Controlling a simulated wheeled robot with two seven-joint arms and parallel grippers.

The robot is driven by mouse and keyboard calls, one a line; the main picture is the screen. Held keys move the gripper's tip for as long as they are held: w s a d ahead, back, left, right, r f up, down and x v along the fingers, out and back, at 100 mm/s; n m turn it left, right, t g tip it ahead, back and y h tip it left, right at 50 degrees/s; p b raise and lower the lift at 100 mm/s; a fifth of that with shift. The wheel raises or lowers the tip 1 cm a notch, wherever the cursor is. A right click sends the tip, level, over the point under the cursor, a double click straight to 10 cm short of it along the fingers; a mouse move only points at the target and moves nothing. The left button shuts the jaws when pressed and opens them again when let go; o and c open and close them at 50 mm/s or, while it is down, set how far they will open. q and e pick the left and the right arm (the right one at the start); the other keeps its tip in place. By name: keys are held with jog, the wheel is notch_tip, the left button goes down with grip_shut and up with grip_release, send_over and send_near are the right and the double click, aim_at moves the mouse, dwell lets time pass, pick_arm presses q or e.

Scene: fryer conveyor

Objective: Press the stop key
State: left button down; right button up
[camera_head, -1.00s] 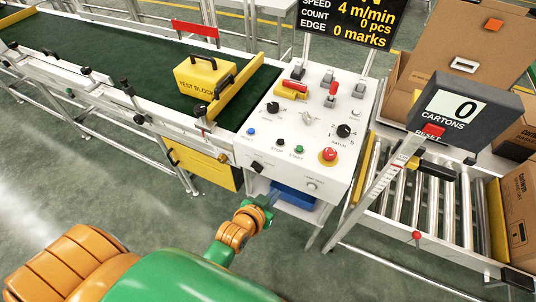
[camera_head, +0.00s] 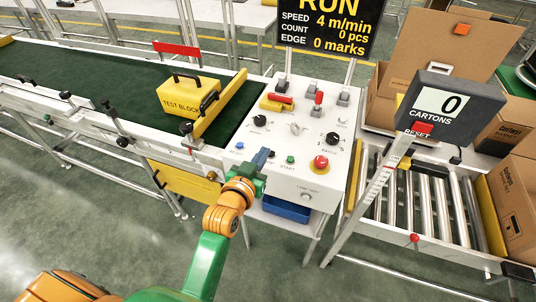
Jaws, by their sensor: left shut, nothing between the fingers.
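The white control panel (camera_head: 318,180) stands at the end of the green belt. On its front part is a row of small keys: a blue key (camera_head: 239,145), the dark stop key (camera_head: 271,154) and the green start key (camera_head: 290,159). I cannot tell whether the tips touch the panel. My right gripper is not in view.
A red mushroom button (camera_head: 320,163) sits right of the start key. Black knobs and levers stand farther back. A yellow test block (camera_head: 190,94) lies on the belt. The sign (camera_head: 331,25) reads RUN, 4 m/min. A roller table (camera_head: 420,205) and cartons are at the right.

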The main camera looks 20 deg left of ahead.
pick_arm(q)
send_over(268, 161)
jog(key=shift+s+d+f, duration=0.1)
jog(key=shift+s+f, duration=0.25)
jog(key=shift+f, duration=0.1)
jog(key=f, duration=0.2)
jog(key=f+b, duration=0.1)
jog(key=shift+w+f, duration=0.25)
jog(key=shift+w, duration=0.05)
jog(key=shift+f, duration=0.3)
